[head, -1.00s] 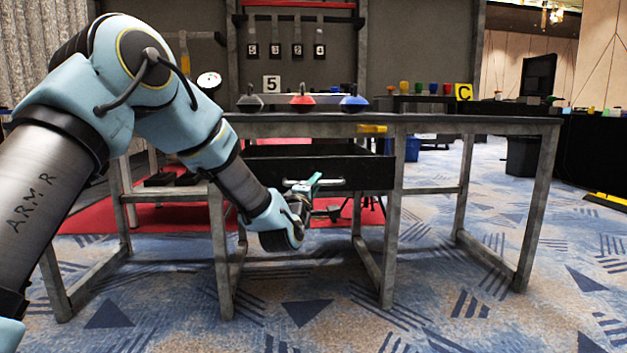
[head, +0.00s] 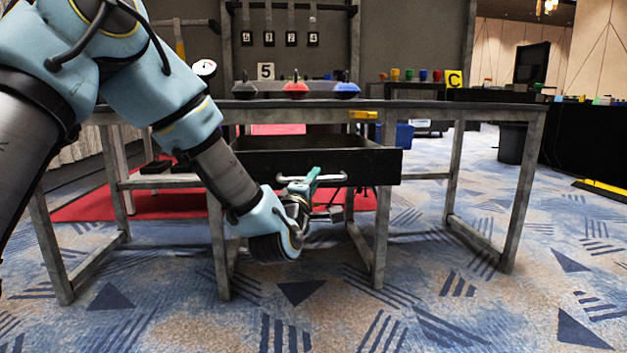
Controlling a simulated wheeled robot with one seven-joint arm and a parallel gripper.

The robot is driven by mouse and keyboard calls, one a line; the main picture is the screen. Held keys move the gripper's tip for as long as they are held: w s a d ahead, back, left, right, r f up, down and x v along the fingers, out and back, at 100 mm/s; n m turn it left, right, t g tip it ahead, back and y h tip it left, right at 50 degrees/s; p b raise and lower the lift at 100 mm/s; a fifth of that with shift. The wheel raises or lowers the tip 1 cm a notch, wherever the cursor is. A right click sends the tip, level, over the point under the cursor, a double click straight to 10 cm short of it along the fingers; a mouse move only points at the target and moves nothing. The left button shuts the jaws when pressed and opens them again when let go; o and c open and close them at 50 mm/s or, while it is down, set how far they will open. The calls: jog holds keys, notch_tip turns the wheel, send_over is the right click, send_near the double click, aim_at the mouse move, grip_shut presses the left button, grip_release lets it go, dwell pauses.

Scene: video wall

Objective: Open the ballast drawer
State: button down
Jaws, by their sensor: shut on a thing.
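The ballast drawer (head: 375,167) is a black drawer under the grey table. It is pulled out towards me, and its dark open inside shows behind the front panel. A pale bar handle (head: 333,178) runs across the middle of its front. My gripper (head: 312,179) is at the handle, shut on it near the bar's middle. The exact contact of the fingertips is partly hidden by the gripper's own body. What lies inside the drawer cannot be made out.
The table (head: 470,106) carries grey, red (head: 295,88) and blue weights (head: 346,88) near its back. Table legs stand on both sides. The carpet in front is clear.

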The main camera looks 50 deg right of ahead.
jog(key=c, duration=0.8)
grip_release()
jog(key=shift+c, duration=0.2)
jog(key=p+v, duration=0.2)
jog(key=v, duration=0.8)
jog(key=shift+a+p, duration=0.35)
jog(key=shift+p, duration=0.05)
jog(key=shift+s+f, duration=0.1)
